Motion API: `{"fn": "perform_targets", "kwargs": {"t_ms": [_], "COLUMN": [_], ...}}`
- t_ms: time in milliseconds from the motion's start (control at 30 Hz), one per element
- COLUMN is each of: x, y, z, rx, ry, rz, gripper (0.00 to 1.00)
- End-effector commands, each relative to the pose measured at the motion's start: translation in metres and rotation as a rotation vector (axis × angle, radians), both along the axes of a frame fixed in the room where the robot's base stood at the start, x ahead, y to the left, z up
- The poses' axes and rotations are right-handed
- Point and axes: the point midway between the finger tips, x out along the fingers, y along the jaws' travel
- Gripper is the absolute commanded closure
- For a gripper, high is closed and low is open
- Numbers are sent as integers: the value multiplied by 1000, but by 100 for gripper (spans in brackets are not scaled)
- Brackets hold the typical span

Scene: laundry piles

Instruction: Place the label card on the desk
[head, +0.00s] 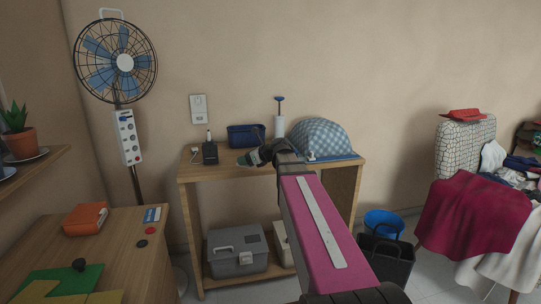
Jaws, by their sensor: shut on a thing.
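My gripper (250,158) is over the wooden shelf table in the middle. It is shut on a small green and pale thing (244,161), partly hidden by the fingers. It is too small to tell whether this is the label card. A flat blue and white card (152,215) lies on the wooden desk (180,248) at the lower left, near its back right corner. My gripper is well apart from that desk, to the right and farther back.
The desk also bears an orange case (86,218), red and black discs and folded green cloth (68,282). A fan (124,63) stands behind the desk.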

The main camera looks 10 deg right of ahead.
Motion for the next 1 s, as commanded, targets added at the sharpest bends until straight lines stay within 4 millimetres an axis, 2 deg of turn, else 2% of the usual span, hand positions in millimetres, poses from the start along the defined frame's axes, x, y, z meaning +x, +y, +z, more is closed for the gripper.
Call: {"fn": "perform_targets", "kwargs": {"t_ms": [33, 100, 233, 400, 567, 1000], "x": [18, 32, 50, 61, 77, 132], "y": [7, 16, 28, 34, 21, -40], "z": [14, 30, 53, 66, 55, 6], "rx": [1, 4, 10, 15, 18, 17], "ry": [-5, -9, -12, -16, -13, -14], "rz": [-8, -23, -43, -58, -62, -60], "gripper": [68, 68, 68, 68, 68, 68]}}
